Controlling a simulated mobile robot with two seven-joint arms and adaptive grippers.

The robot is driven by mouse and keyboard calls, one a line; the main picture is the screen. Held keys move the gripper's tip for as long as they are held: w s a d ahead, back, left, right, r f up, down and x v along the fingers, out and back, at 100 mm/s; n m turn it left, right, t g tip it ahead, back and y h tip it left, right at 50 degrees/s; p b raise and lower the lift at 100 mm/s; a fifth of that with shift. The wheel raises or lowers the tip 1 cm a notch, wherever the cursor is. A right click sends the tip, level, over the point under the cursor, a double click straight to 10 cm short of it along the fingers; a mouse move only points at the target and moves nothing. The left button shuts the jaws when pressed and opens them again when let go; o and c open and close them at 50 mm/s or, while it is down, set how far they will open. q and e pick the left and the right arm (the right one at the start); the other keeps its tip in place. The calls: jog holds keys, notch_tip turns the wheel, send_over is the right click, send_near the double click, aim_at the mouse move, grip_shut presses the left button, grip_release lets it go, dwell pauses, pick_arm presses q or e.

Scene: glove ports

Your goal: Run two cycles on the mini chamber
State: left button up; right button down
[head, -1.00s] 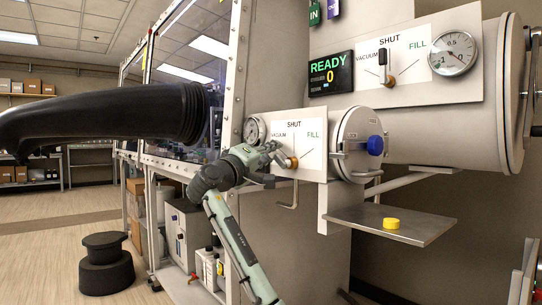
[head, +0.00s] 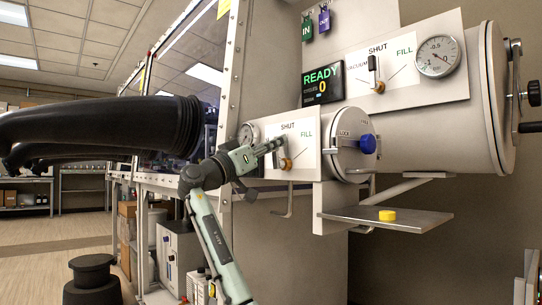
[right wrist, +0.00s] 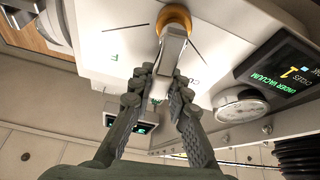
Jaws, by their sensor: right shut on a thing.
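The mini chamber's round door (head: 347,145) with a blue knob (head: 368,144) is closed on the lower panel. My right gripper (head: 277,146) is shut on the small valve lever (right wrist: 171,52), just above its brass hub (head: 286,163). In the head view the lever leans up and left, between VACUUM and SHUT; my fingers hide part of it. The lower gauge (head: 248,134) is partly hidden by my arm. In the right wrist view a display (right wrist: 282,73) reads UNDER VACUUM and 1. My left gripper is not in view.
The upper panel's display (head: 323,85) reads READY and 0; its valve lever (head: 374,68) stands upright at SHUT. A yellow piece (head: 387,215) sits on the metal shelf (head: 425,219) below the small door. Black glove sleeves (head: 110,120) stick out at left.

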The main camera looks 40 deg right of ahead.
jog(key=m+g, duration=0.1)
jog(key=m, duration=0.1)
jog(key=s+m+g+b, duration=0.1)
jog(key=m, duration=0.1)
jog(key=shift+s, duration=0.15)
jog(key=m+g, duration=0.1)
jog(key=m, duration=0.1)
jog(key=s+m+g, duration=0.1)
jog(key=m, duration=0.1)
jog(key=s+m+g, duration=0.1)
jog(key=m, duration=0.2)
jog(key=shift+f+g, duration=0.25)
jog(key=shift+g, duration=0.15)
jog(key=m, duration=0.1)
jog(key=s+m+g+y, duration=0.1)
jog(key=m, duration=0.1)
jog(key=f+m+g+y, duration=0.1)
jog(key=m, duration=0.1)
jog(key=shift+s+d+p, duration=0.1)
jog(key=shift+s+p, duration=0.05)
jog(key=shift+p, duration=0.2)
jog(key=shift+s+f+m+g+y, duration=0.15)
jog(key=shift+f+m, duration=0.1)
jog(key=shift+m, duration=0.5)
jog(key=shift+s+f+m+g+y, duration=0.15)
jog(key=shift+f+m, duration=0.1)
jog(key=shift+m, duration=0.5)
jog(key=c, duration=1.4)
grip_release()
jog(key=shift+c, duration=0.2)
